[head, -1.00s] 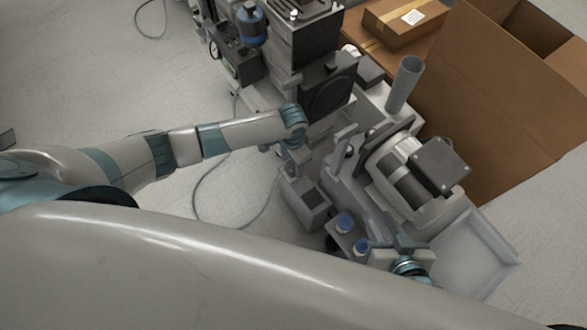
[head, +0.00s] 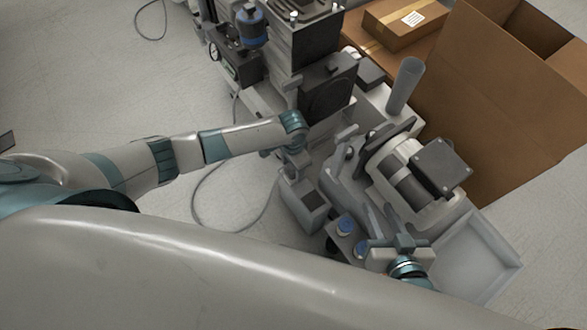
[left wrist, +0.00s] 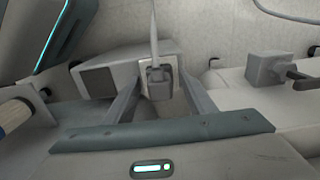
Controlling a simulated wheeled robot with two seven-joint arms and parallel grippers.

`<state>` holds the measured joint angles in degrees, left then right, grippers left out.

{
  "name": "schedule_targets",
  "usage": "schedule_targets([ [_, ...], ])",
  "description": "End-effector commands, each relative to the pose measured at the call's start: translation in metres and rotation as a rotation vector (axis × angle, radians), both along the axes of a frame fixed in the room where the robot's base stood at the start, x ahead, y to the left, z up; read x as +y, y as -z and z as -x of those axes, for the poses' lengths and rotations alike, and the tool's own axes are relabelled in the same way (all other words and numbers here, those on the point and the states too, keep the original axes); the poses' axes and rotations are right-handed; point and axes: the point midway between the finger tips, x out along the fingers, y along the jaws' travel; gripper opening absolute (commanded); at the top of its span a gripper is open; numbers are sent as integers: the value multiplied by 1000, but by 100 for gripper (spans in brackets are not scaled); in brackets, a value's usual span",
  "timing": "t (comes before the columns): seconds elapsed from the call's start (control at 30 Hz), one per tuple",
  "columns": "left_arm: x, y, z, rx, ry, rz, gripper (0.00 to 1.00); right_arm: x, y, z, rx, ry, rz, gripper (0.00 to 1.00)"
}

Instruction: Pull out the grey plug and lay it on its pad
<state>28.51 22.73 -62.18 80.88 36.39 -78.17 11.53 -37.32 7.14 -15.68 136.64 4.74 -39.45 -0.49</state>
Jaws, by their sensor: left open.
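The grey plug (left wrist: 160,82) shows in the left wrist view with its cord rising from it. It sits against a light grey box (left wrist: 138,62). My left gripper (left wrist: 160,98) is open, one finger on each side of the plug, with gaps visible between. In the head view my left gripper (head: 298,165) is over the far end of the light grey box (head: 300,208) and hides the plug there. A dark square patch (head: 310,198) lies on the box top; I cannot tell whether it is the pad. My right gripper (head: 397,232) is beside the machine at lower right; its finger opening is unclear.
A compressor with a motor (head: 440,168) and grey upright tube (head: 405,85) stands right of my left gripper. An open cardboard box (head: 500,90) is behind. A cable (head: 200,195) loops on the clear floor at left.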

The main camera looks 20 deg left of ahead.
Motion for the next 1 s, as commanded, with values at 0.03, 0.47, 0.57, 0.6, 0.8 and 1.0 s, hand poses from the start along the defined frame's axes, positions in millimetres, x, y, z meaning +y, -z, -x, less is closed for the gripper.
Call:
schedule_targets([
  [0.03, 0, 0, 0, 0, 0, 0, 50, 0, -1, 0, 0, 0, 0, 31],
  [0.47, 0, -1, 0, 1, 0, -1, 50, 0, -9, 0, 0, 0, 0, 31],
  [0.57, 0, 0, 0, 0, 0, 0, 50, 0, -9, 0, 0, 0, 0, 31],
  [0.6, 0, 0, 0, 0, 0, 0, 50, 0, -9, 0, 0, 0, 0, 31],
  [0.8, 0, 0, 0, 0, 0, 0, 50, 0, -9, 0, 0, 0, 0, 31],
  [1.0, 0, 0, 0, 0, 0, 0, 50, 0, -9, 0, 0, 0, 0, 31],
])
